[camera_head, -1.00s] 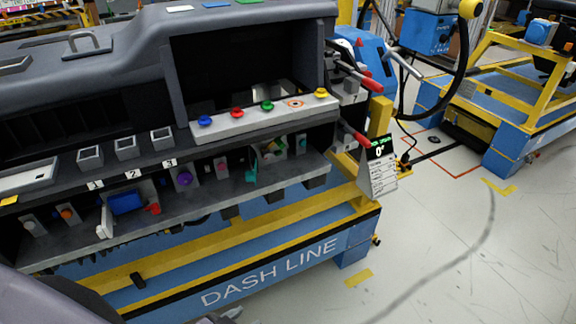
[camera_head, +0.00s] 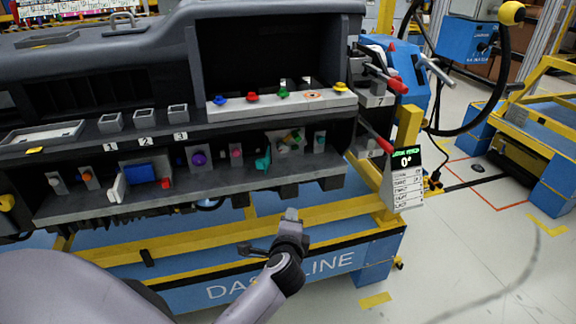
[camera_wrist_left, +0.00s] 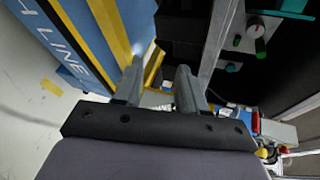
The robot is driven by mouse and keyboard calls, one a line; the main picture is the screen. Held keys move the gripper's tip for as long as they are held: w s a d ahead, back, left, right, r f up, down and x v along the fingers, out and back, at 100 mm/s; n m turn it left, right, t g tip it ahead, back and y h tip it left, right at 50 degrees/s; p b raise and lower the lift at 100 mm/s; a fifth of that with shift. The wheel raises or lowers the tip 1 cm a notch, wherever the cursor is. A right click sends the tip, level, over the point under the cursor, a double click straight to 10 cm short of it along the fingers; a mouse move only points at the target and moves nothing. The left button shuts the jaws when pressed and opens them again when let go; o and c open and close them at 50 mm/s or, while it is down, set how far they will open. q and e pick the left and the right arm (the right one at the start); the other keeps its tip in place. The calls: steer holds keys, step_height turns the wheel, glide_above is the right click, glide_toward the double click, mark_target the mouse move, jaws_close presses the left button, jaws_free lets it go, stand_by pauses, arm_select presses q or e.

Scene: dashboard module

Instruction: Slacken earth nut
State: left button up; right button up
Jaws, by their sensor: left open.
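My left gripper (camera_head: 286,224) is in front of the dashboard rig, below the lower shelf (camera_head: 250,181) and over the yellow and blue frame. In the left wrist view, its two grey fingers are apart with nothing between them (camera_wrist_left: 158,90). I cannot tell which part is the earth nut. The lower shelf holds small fittings, among them a purple knob (camera_head: 198,158), a pink knob (camera_head: 236,153) and a teal part (camera_head: 263,160). A display (camera_head: 405,160) reading 0° stands at the right end. My right gripper is out of view.
A strip with blue, red, green and yellow knobs (camera_head: 250,97) sits above the shelf. Red-ended handles (camera_head: 398,86) stick out at the right end. Numbered square bins (camera_head: 144,122) stand at left. Floor at lower right is clear.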

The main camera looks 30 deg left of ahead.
mark_target(283, 150)
arm_select(q)
steer(key=w+a+r+m+y+b, duration=0.1)
steer(key=w+a+r+y, duration=0.15)
steer(key=r, duration=0.35)
steer(key=w+a+r+m+y+b, duration=0.1)
steer(key=w+r+m+y, duration=0.1)
steer(key=w+r+y, duration=0.25)
steer(key=shift+h, duration=0.4)
steer(key=shift+r+b+x, duration=0.15)
steer(key=shift+b+x, duration=0.1)
steer(key=shift+x, duration=1.35)
steer(key=shift+r+b+x, duration=0.15)
steer(key=shift+b+x, duration=0.05)
steer(key=shift+x, duration=1.35)
steer(key=shift+s+a, duration=0.2)
steer(key=shift+c, duration=0.4)
jaws_close()
